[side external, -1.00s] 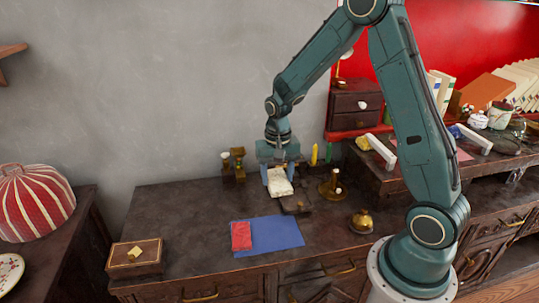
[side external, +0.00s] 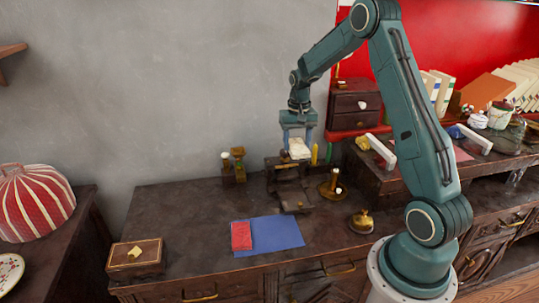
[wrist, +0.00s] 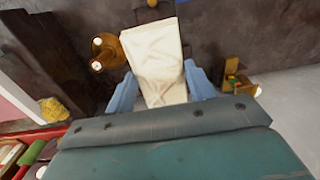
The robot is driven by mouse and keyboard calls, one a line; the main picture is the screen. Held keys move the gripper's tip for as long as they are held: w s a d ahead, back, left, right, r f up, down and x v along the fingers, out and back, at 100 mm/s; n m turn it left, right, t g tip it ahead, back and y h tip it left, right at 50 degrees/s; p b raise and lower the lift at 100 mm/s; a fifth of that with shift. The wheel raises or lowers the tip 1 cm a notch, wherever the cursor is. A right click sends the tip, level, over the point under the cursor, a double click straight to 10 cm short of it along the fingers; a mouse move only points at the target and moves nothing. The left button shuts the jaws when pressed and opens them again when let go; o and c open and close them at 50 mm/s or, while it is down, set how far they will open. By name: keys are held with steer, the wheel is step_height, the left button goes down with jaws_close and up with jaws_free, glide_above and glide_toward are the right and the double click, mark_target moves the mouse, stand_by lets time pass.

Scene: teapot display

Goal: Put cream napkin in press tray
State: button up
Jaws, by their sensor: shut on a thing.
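My gripper (side external: 298,140) is shut on the cream napkin (side external: 299,152), a folded pale cloth, and holds it in the air above the back of the counter. In the wrist view the napkin (wrist: 157,62) lies between the two blue fingers of my gripper (wrist: 161,88) and extends beyond them. A dark press (side external: 278,163) stands below, with a low dark tray part (side external: 296,204) reaching towards the front. The napkin is above the press and apart from the tray. The napkin hides part of what lies beneath it in the wrist view.
A brass candle holder (side external: 331,188) stands right of the press, and a brass bell (side external: 361,221) is nearer the front. A red cloth (side external: 241,235) lies on a blue cloth (side external: 275,233) in front.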

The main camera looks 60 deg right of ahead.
glide_above(294, 198)
step_height(294, 198, down, 16)
steer(key=shift+w+r, duration=0.1)
steer(key=shift+r, duration=0.05)
stand_by(0.4)
steer(key=shift+f, duration=2.15)
steer(key=shift+f, duration=0.15)
steer(key=o, duration=0.7)
step_height(294, 198, up, 12)
